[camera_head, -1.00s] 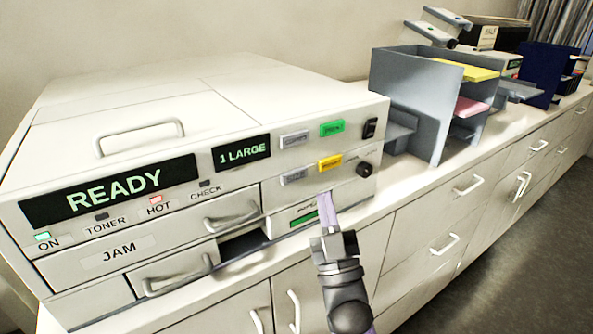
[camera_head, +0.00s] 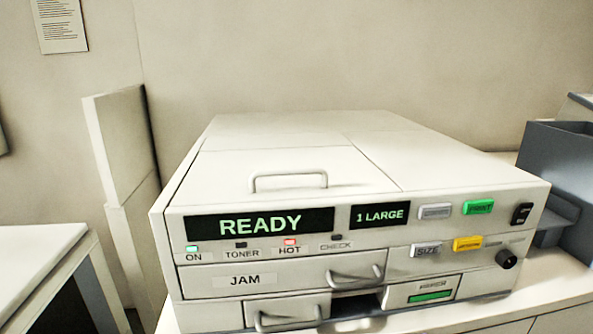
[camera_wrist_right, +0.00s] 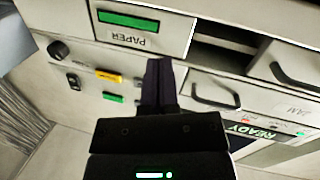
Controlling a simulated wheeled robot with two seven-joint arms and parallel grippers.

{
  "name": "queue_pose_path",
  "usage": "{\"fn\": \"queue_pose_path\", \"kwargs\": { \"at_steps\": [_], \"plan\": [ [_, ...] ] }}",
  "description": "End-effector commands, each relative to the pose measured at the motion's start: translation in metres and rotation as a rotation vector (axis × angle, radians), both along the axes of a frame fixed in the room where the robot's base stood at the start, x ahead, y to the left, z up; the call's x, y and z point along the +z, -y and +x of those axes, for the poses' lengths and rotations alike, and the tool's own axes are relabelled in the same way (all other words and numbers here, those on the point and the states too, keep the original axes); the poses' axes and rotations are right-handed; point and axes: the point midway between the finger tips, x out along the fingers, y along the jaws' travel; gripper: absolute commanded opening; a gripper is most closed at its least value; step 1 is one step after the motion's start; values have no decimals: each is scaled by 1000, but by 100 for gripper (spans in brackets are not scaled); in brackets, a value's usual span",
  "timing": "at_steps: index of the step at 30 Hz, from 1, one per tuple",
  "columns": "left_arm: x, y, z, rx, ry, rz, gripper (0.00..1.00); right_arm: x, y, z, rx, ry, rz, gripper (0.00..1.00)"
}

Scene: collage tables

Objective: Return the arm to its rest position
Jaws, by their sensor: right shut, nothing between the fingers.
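My right gripper (camera_wrist_right: 158,68) shows in the right wrist view, its dark fingers together and empty. It is in front of the white copier's front panel (camera_wrist_right: 230,85), which appears upside down there; I cannot tell how far apart they are. Neither gripper is in the head view. The copier (camera_head: 350,180) stands on a counter in the head view, with its display (camera_head: 260,223) reading READY and a smaller display (camera_head: 380,214) reading 1 LARGE. The paper drawer (camera_head: 420,290) has a green bar on its front, also visible in the right wrist view (camera_wrist_right: 140,30).
The copier has a green button (camera_head: 478,207), a yellow button (camera_head: 467,243) and a black knob (camera_head: 506,259). A lower drawer (camera_head: 287,313) has a dark gap beside it. A grey organiser (camera_head: 565,165) stands at the right. A white table (camera_head: 35,255) is at the left.

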Motion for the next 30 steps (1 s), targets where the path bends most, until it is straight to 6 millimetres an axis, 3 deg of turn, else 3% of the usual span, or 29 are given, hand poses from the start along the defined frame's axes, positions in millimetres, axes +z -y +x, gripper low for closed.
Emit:
{"fn": "queue_pose_path", "kwargs": {
  "at_steps": [3, 6, 12, 16, 23, 26, 30],
  "plan": [
    [0, 1, 0, 1, -1, -2, 59, -47, -21, -36, 36, -344, 75, 0],
    [0, 1, 0, 2, 0, -2, 59, -74, -37, -72, 55, -585, 118, 0],
    [0, 2, 0, 1, -1, -3, 59, -104, -59, -151, 75, -1000, 166, 0],
    [0, 2, 0, -1, -1, -3, 59, -109, -69, -206, 82, -1248, 173, 0],
    [-3, 2, 0, -2, -1, -4, 59, -195, -69, -198, 77, -1289, 165, 0],
    [-4, 2, 0, -2, 0, -4, 59, -234, -69, -203, 78, -1310, 160, 0],
    [-6, 2, 0, -2, -1, -3, 59, -295, -65, -226, 78, -1350, 150, 0]
  ]
}}
